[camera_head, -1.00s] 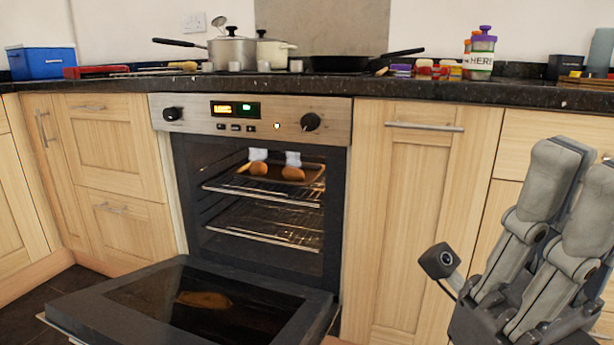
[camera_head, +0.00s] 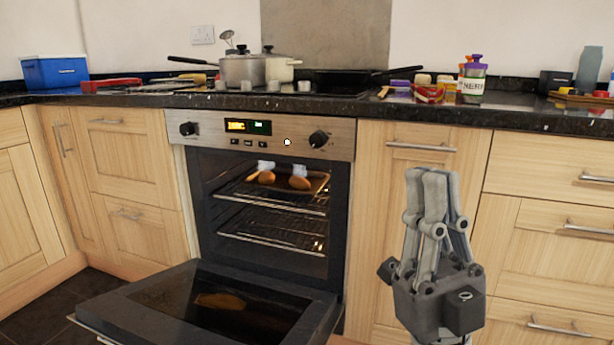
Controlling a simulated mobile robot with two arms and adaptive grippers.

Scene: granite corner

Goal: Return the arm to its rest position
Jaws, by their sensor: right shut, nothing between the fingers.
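My right gripper (camera_head: 428,178) is shut and empty. It points upward in front of the cupboard door to the right of the oven, apart from the oven and the counter. A small camera block shows on its wrist. My left gripper is not in view. The oven (camera_head: 262,135) stands open, with its door (camera_head: 290,310) folded down. Inside, a tray (camera_head: 320,183) on the upper rack holds brown rounded food items (camera_head: 299,182) and whitish items behind them.
The dark counter (camera_head: 330,106) runs along the back. It carries pots (camera_head: 241,70), a frying pan (camera_head: 345,80), a blue box (camera_head: 55,71) and a purple-lidded herb jar (camera_head: 473,80). The lowered oven door juts into the floor space. Wooden cupboards stand on both sides.

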